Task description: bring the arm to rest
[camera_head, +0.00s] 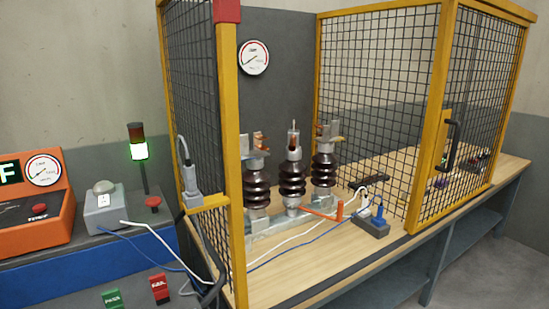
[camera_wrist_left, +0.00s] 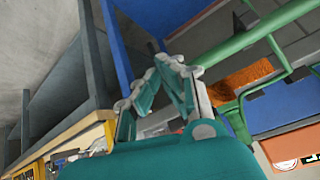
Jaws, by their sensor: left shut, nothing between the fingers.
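My left gripper (camera_wrist_left: 168,68) shows in the left wrist view with teal fingers. Its fingers are shut and nothing is between them. It hangs in free space, with the wooden bench edge (camera_wrist_left: 62,138) and blue panel (camera_wrist_left: 122,40) behind it in that tilted view. No contact with anything is visible. Neither arm shows in the head view, and my right gripper is in neither view.
In the head view a yellow mesh cage (camera_head: 232,215) stands on the wooden bench. Inside are several dark ribbed insulators (camera_head: 292,180) and a small blue-grey box (camera_head: 370,222) with cables. An orange tester (camera_head: 32,215) and a green-lit signal lamp (camera_head: 138,150) stand at left.

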